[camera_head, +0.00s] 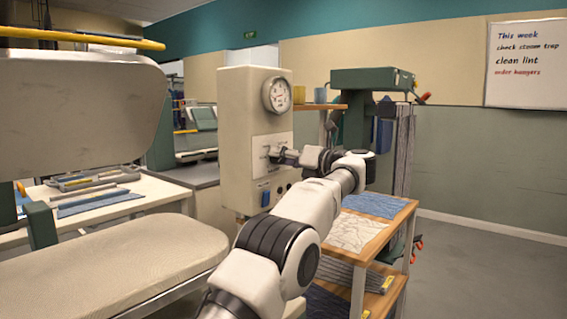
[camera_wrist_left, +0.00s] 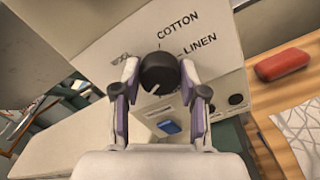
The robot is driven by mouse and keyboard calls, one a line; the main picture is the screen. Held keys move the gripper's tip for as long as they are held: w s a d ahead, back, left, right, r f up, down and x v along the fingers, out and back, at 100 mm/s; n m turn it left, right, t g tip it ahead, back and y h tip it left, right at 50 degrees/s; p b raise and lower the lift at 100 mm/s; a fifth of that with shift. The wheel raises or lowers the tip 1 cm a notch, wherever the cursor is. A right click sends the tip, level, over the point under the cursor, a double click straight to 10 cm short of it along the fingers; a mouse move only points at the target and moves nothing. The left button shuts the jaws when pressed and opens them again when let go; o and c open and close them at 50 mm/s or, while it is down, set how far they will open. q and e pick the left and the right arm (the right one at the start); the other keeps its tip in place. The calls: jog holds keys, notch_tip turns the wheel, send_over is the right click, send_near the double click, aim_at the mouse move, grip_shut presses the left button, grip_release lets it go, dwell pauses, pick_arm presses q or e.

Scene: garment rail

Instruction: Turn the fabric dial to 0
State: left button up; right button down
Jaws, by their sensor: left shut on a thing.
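The fabric dial (camera_wrist_left: 158,72) is a dark round knob on the pale control panel (camera_wrist_left: 215,62) of a cream box. A light mark shows on its lower-left edge in the left wrist view. The words COTTON and LINEN are printed above and to the right of it; a smaller label at left is too slanted to read. I can make out no 0. My left gripper (camera_wrist_left: 159,80) has a finger on each side of the dial and is shut on it. In the head view the left gripper (camera_head: 277,153) reaches the panel, and the dial is mostly hidden. My right gripper is out of view.
A round gauge (camera_head: 277,95) sits above the panel and a blue switch (camera_head: 265,194) below it. A padded press board (camera_head: 120,265) is at left. A wooden shelf cart (camera_head: 384,240) with folded cloth stands at right. A red object (camera_wrist_left: 283,64) lies right of the box.

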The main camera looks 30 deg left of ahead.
pick_arm(q)
jog(key=shift+n+b, duration=0.35)
jog(key=shift+n, duration=1.15)
jog(key=shift+r, duration=0.1)
jog(key=o, duration=1.1)
jog(key=shift+o, duration=0.2)
jog(key=s+d, duration=0.1)
jog(key=d, duration=1.1)
